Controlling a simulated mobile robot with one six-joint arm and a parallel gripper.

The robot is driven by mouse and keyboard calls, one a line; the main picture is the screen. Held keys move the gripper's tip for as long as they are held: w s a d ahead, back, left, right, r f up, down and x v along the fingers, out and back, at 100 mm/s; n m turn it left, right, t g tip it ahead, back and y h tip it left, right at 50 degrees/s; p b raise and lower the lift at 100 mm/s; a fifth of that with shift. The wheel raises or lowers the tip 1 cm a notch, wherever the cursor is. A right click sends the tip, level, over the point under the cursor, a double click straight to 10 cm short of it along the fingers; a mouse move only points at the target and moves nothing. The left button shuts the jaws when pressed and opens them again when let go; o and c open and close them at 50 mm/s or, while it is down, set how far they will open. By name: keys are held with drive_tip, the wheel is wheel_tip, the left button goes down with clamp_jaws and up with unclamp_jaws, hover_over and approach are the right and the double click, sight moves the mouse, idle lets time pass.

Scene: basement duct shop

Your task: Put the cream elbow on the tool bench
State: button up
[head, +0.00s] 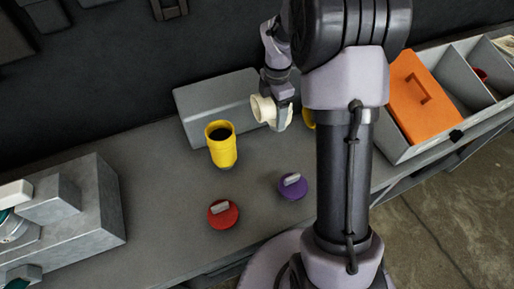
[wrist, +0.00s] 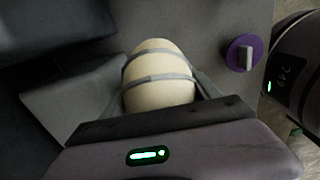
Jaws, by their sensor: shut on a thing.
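The cream elbow (head: 264,108) is held in my gripper (head: 279,110), above the back part of the grey tool bench (head: 150,165). In the wrist view the elbow (wrist: 158,82) fills the space between the two fingers of my gripper (wrist: 160,95), which is shut on it. The elbow appears raised off the bench, in front of a grey block. Its far end is hidden in the wrist view.
A yellow cup-like part (head: 222,150) stands left of my gripper. A red disc (head: 223,213) and a purple disc (head: 292,186) lie nearer the front. A grey block (head: 205,105) stands behind. An orange lid (head: 419,92) rests on a grey divided bin (head: 455,65) at right.

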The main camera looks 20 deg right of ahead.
drive_tip(key=f+b, duration=0.1)
drive_tip(key=f, duration=0.2)
drive_tip(key=f+b, duration=0.1)
drive_tip(key=f, duration=0.2)
drive_tip(key=f+b, duration=0.1)
drive_tip(key=f, duration=0.2)
drive_tip(key=shift+s+f, duration=0.1)
drive_tip(key=shift+s, duration=0.25)
drive_tip(key=shift+f, duration=0.15)
drive_tip(key=o, duration=1.6)
